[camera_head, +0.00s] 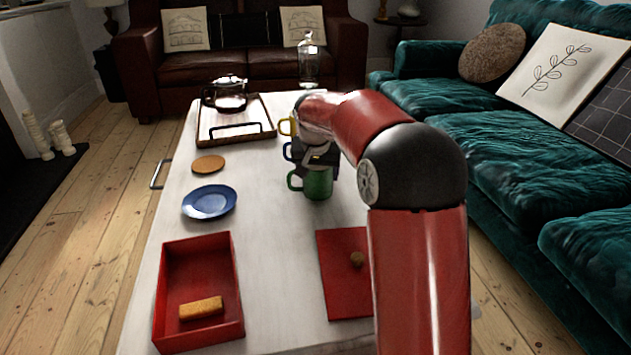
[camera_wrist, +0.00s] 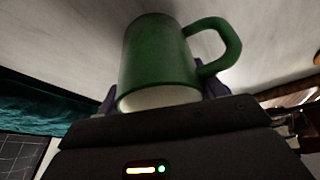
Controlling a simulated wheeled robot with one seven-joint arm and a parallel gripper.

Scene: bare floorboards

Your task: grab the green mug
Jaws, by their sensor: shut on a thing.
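The green mug (camera_head: 318,184) stands on the white table, near its right side, with its handle to the left. My gripper (camera_head: 318,162) is at the mug from above and behind my red arm. In the wrist view the green mug (camera_wrist: 160,60) fills the middle, its handle to the right and its pale rim towards me. The dark fingers of my gripper (camera_wrist: 160,98) show on either side of the mug, shut on it. The finger contact is mostly hidden.
A blue plate (camera_head: 209,202), cork coaster (camera_head: 208,165), open red box (camera_head: 165,300), red lid (camera_head: 338,275) and wooden tray (camera_head: 262,134) lie around. Clear table lies left of the green mug.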

